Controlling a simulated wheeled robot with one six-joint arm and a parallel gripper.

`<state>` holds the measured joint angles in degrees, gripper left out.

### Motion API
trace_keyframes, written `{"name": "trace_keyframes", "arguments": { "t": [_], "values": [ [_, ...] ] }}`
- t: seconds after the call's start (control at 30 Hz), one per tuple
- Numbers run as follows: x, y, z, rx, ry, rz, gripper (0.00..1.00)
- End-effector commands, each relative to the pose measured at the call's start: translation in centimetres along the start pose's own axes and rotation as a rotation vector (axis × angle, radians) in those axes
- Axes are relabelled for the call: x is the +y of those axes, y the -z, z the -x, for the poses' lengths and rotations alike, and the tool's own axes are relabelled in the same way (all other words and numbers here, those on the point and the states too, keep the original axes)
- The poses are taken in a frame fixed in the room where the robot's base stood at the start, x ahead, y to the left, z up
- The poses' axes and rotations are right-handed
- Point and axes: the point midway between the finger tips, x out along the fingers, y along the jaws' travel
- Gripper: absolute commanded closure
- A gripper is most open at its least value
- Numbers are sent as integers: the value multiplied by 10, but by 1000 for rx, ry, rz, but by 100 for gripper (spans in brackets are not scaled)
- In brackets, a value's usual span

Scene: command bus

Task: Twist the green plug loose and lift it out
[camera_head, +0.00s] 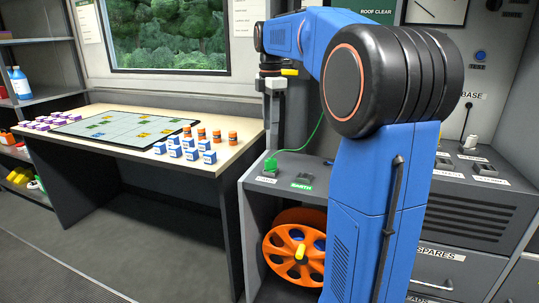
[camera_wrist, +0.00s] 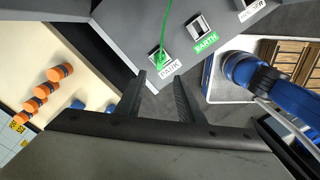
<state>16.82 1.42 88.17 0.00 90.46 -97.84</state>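The green plug (camera_head: 270,164) sits in the socket labelled PARK on the grey console top. A green cable rises from it. In the wrist view the plug (camera_wrist: 160,60) is just beyond the fingertips, roughly between them in the picture. My gripper (camera_wrist: 160,78) is open, with nothing between its two dark fingers. I cannot tell how far the fingertips are from the plug. In the head view my arm reaches back and the wrist end is small above the console.
A socket by the green EARTH label (camera_head: 302,186) lies right of the plug and looks empty. An orange cable reel (camera_head: 285,252) sits below the console. A table (camera_head: 222,164) with a map and small blocks stands at left.

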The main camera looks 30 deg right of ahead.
Motion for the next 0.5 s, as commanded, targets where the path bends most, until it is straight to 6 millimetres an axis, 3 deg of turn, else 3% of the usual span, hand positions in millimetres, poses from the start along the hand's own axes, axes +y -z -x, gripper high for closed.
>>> {"name": "trace_keyframes", "arguments": {
  "t": [0.5],
  "values": [
    [0,0,-84,0,1,-1,66]
  ]
}}
